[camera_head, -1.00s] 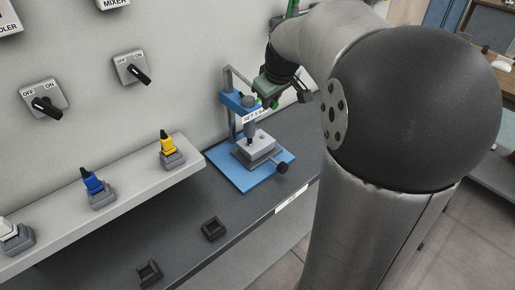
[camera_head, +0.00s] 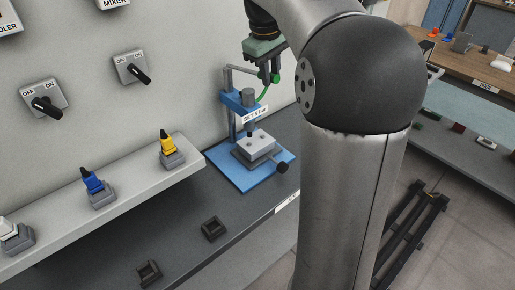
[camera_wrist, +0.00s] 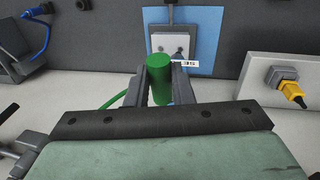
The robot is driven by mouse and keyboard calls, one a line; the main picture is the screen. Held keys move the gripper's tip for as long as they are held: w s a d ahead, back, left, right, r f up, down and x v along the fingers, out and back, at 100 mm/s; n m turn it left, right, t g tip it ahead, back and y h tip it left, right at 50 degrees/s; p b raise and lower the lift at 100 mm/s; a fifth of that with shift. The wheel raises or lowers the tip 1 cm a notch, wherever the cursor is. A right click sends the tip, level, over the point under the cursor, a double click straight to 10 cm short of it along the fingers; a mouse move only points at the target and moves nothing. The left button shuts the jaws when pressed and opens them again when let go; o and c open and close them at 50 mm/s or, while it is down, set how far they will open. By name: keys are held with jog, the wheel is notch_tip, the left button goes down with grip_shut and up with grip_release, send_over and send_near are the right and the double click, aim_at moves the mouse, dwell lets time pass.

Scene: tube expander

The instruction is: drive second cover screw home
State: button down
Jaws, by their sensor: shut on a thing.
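My gripper (camera_head: 268,76) is above and slightly right of the blue stand, and it is shut on a green cylindrical tool. In the wrist view the green tool (camera_wrist: 160,78) sits between my two fingers, with a green hose running off to the left. The grey block with a light cover (camera_head: 257,145) rests on the blue base, apart from the tool. The cover also shows in the wrist view (camera_wrist: 168,38), with small dark spots on it. I cannot tell which spots are screws or how deep they sit.
The blue stand (camera_head: 228,120) rises behind the block and carries a white label. Blue and yellow connectors (camera_head: 167,143) stand on the left ledge. Two small dark holders (camera_head: 213,228) sit on the bench.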

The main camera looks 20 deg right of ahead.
jog(key=c, duration=1.3)
grip_release()
jog(key=shift+w+a+r, duration=0.15)
jog(key=shift+a, duration=0.05)
jog(key=shift+o, duration=0.2)
jog(key=shift+d, duration=0.1)
jog(key=shift+r+p, duration=0.65)
jog(key=shift+r, duration=0.1)
jog(key=r+p, duration=0.3)
jog(key=a+r+p, duration=0.1)
jog(key=r, duration=0.1)
jog(key=shift+s+r+p, duration=0.2)
jog(key=shift+s+p, duration=0.15)
jog(key=shift+p, duration=0.05)
jog(key=shift+a, duration=0.1)
